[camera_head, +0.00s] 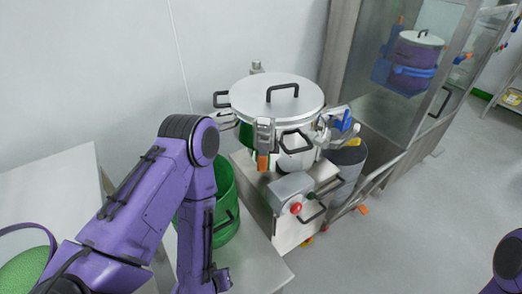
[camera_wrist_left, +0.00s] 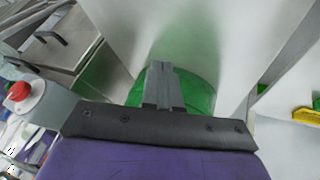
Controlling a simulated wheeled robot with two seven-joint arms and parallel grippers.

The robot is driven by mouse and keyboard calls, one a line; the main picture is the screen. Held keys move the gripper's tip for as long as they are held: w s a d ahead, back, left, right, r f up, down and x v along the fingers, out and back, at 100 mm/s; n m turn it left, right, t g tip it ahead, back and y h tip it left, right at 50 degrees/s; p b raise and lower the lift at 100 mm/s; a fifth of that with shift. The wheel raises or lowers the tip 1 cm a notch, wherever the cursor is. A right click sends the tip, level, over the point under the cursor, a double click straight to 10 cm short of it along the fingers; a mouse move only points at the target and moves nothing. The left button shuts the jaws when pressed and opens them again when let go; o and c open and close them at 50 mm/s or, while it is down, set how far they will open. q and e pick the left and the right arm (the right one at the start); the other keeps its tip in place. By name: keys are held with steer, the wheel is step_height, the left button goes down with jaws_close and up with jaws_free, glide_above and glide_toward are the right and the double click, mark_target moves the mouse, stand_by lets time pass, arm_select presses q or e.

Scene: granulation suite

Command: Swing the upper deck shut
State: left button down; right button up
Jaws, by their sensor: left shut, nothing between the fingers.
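A round steel deck (camera_head: 300,95) with a black handle on its flat top sits on the machine in the head view. I take it as the upper deck. Black side handles and metal clamps stand around its rim. It looks level; whether it is fully shut cannot be told. My left arm rises in front of the machine's left side and bends down. Its gripper (camera_wrist_left: 163,85) shows in the left wrist view, shut and empty, pointing at a green surface, apart from the deck. My right gripper is out of view.
A green bucket (camera_head: 226,205) stands left of the machine, partly behind my left arm. A control box (camera_head: 290,187) with a red button (camera_head: 296,208) is on the machine's front. A grey bin (camera_head: 350,160) stands to its right. Clear floor lies further right.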

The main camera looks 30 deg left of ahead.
arm_select(q)
steer(key=w+d+r+n+t+h, duration=0.2)
steer(key=w+d+r+n+t, duration=0.4)
steer(key=w+r, duration=0.55)
steer(key=w+r+n+t+y, duration=0.1)
steer(key=w+r+n+t, duration=0.15)
steer(key=r, duration=0.45)
steer(key=w+r+n+t, duration=0.1)
steer(key=r+n+t, duration=0.25)
steer(key=r, duration=0.25)
steer(key=shift+t+y, duration=0.4)
steer(key=w+p, duration=0.1)
steer(key=w, duration=0.2)
steer(key=w+r, duration=0.1)
steer(key=w, duration=0.2)
steer(key=w+r+p, duration=0.1)
steer(key=w, duration=0.2)
steer(key=shift+w+a+r+p, duration=0.15)
steer(key=shift+w+a+p, duration=0.1)
steer(key=shift+a+p, duration=0.1)
steer(key=shift+w, duration=0.4)
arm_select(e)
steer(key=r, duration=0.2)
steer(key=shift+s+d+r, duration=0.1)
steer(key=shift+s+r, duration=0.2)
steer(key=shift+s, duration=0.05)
